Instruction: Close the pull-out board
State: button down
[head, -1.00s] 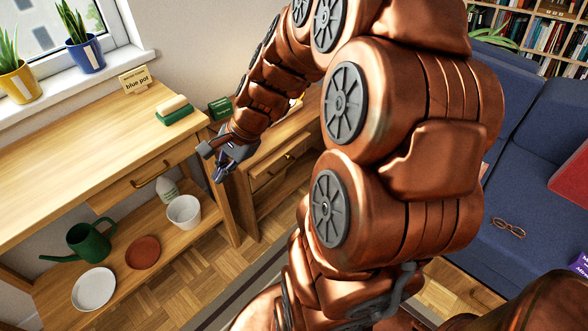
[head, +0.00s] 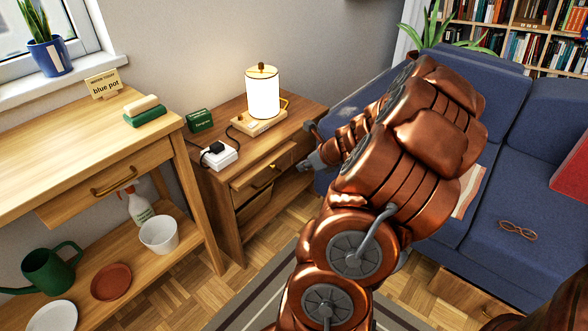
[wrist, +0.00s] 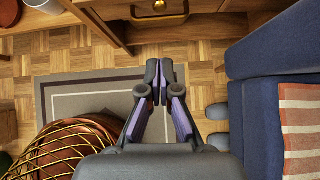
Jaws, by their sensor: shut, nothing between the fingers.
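The pull-out board (head: 262,162) is a light wooden slab jutting from the front of the small wooden cabinet, just under its top. A brass handle (head: 266,175) shows at the cabinet front below it; a brass handle also shows at the top of the wrist view (wrist: 158,17). My gripper (head: 304,166) is just right of the board in the head view, near the cabinet's right front. In the wrist view my gripper (wrist: 160,74) is shut and empty above the floor and rug, apart from the handle. The head view does not show clearly how far it is from the board.
A lit lamp (head: 262,95), a white box (head: 219,156) and a green box (head: 199,120) stand on the cabinet. A workbench (head: 70,150) is at left. A blue sofa (head: 510,190) is close on the right. A rug (head: 262,290) lies on open floor in front.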

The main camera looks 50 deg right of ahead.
aim_at(275, 169)
jog(key=b+x, duration=0.1)
jog(key=x, duration=0.3)
jog(key=w+r+b+x, duration=0.1)
jog(key=x, duration=0.2)
jog(key=w+r+b+x, duration=0.1)
jog(key=x, duration=0.3)
jog(key=shift+w+f, duration=0.25)
jog(key=shift+f, duration=0.1)
jog(key=shift+w+d+r, duration=0.1)
